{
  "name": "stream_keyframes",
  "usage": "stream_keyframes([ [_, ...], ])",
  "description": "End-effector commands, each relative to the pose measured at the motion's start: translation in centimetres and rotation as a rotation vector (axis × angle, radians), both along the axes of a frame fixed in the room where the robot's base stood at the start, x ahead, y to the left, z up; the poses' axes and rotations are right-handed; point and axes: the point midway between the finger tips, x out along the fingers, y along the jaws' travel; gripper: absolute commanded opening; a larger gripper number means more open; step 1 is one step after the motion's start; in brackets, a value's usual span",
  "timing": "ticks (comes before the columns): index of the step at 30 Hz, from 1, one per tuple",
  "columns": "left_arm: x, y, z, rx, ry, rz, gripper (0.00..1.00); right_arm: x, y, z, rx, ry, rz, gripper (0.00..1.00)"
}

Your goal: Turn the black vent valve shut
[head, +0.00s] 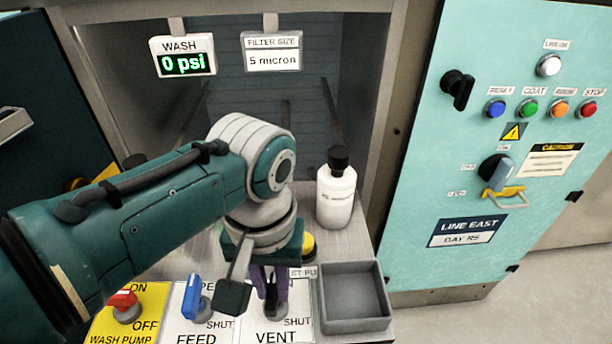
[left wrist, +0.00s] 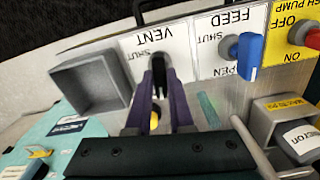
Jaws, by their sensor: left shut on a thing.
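The black vent valve (head: 270,291) stands on the white VENT plate at the front of the bench, mostly hidden by my gripper in the head view. In the left wrist view its black handle (left wrist: 159,76) sits between my purple fingers. My left gripper (head: 269,297) reaches down from above and is shut on this handle; its fingers also show in the left wrist view (left wrist: 161,82). The word SHUT is printed beside the valve. I cannot tell exactly how far the handle is turned. My right gripper is in neither view.
The blue FEED valve (head: 191,296) and red WASH PUMP valve (head: 124,300) stand left of the vent valve. A grey open tray (head: 353,328) sits close on its right. A white bottle (head: 336,196) stands behind. The wash display (head: 183,57) reads 0 psi.

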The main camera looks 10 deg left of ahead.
Motion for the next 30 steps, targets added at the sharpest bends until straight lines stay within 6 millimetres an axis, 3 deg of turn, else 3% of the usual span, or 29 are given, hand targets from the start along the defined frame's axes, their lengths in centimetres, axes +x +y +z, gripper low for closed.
stream_keyframes([
  [12,0.0,0.0,0.1,0.001,0.002,-0.378,0.00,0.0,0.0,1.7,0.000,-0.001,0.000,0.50],
  [30,0.0,0.0,0.0,0.001,0.000,-0.948,0.00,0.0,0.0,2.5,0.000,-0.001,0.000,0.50],
])
